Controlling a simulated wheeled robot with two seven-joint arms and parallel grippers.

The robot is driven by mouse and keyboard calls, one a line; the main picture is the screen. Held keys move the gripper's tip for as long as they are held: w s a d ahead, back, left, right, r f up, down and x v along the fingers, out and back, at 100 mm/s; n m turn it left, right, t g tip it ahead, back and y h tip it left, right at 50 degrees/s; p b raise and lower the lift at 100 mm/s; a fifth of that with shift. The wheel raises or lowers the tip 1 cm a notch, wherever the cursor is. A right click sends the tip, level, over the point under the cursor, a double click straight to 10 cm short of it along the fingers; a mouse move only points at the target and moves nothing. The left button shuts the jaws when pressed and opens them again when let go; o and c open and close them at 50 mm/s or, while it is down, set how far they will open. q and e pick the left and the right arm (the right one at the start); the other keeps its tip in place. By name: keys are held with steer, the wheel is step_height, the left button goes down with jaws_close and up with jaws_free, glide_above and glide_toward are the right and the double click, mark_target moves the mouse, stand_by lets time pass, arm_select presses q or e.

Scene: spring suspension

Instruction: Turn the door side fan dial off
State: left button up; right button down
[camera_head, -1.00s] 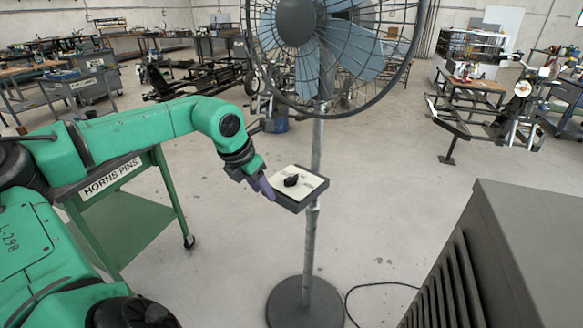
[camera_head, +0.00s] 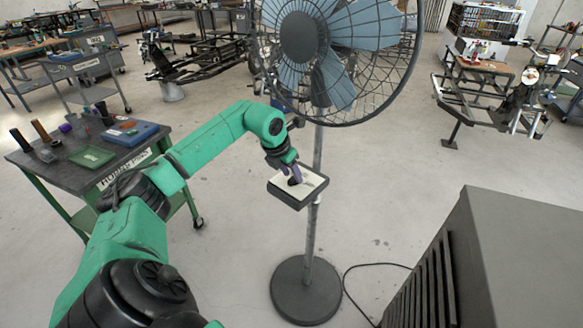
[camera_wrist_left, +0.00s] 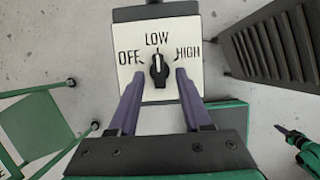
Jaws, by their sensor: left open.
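The fan's control panel (camera_head: 312,184) is a dark box with a white face, fixed to the fan's pole. In the left wrist view the white face (camera_wrist_left: 205,82) reads OFF, LOW and HIGH around a black dial (camera_wrist_left: 159,70). The dial's white mark points up toward LOW. My left gripper (camera_wrist_left: 160,76) is open, with one purple finger on either side of the dial; I cannot tell whether they touch it. In the head view my left gripper (camera_head: 294,172) is over the panel and mostly hides the dial.
The fan (camera_head: 300,36) stands on a round base (camera_head: 305,290), with a cable on the floor. A green cart (camera_head: 60,178) with tools is at the left. A grey vented box (camera_head: 520,260) is at the right. A small green and dark part (camera_wrist_left: 302,146) at lower right may be my right arm.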

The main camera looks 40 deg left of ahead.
arm_select(q)
steer(key=shift+w+f, duration=0.15)
steer(key=shift+f, duration=0.45)
jaws_close()
arm_select(e)
steer(key=shift+s+r, duration=0.1)
steer(key=shift+r, duration=0.2)
arm_select(q)
steer(key=shift+n, duration=0.3)
steer(key=shift+r+n+y, duration=0.1)
steer(key=shift+n+y, duration=0.3)
steer(key=shift+n, duration=0.4)
steer(key=n, duration=0.1)
steer(key=n+y, duration=0.1)
steer(key=n, duration=0.1)
steer(key=shift+w+d+n+g, duration=0.1)
steer(key=shift+d+n+g, duration=0.15)
steer(key=shift+n+g, duration=0.05)
steer(key=n+y, duration=0.1)
steer(key=n, duration=0.2)
steer(key=n+g+y, duration=0.1)
steer(key=n, duration=0.2)
steer(key=shift+w+d, duration=0.15)
steer(key=shift+w, duration=0.05)
steer(key=shift+g, duration=0.3)
